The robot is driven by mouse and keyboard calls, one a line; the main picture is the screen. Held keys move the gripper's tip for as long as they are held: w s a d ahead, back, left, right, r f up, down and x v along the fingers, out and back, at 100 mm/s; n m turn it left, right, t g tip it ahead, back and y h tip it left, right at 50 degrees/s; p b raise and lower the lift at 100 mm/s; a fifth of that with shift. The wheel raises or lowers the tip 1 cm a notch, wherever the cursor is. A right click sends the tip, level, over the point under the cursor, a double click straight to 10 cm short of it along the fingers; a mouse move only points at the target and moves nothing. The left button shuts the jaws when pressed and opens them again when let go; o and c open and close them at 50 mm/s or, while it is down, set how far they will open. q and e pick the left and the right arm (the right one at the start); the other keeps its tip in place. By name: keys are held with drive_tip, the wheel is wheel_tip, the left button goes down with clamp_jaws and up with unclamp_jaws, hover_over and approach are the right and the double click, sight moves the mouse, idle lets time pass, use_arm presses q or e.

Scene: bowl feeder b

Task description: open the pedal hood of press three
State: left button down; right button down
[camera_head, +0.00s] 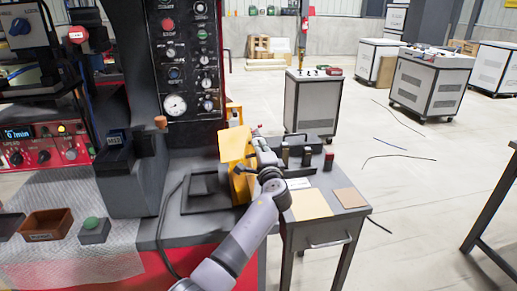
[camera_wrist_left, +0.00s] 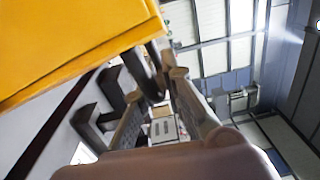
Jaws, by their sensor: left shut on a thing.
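The yellow pedal hood (camera_head: 236,146) stands tilted up over a dark pedal base at the foot of the press (camera_head: 186,60). My left gripper (camera_head: 254,148) is at the hood's right side, shut on its edge. In the left wrist view the hood (camera_wrist_left: 70,40) fills the upper left, and the gripper fingers (camera_wrist_left: 158,92) are beside its lower right corner. The exact contact is partly hidden. My right gripper is not in view.
A small grey side table (camera_head: 318,208) with several dark tools and a red-topped item stands right of the press. Grey carts (camera_head: 430,82) stand behind; the floor at right is mostly clear, with loose cables.

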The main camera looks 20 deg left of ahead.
use_arm(q)
drive_tip(key=c, duration=1.7)
unclamp_jaws()
drive_tip(key=shift+s, duration=0.1)
drive_tip(key=shift+s+d+f, duration=0.15)
drive_tip(key=shift+s+d, duration=0.2)
drive_tip(key=shift+s, duration=0.15)
drive_tip(key=v, duration=1)
drive_tip(key=shift+s+d, duration=0.2)
drive_tip(key=shift+s, duration=0.1)
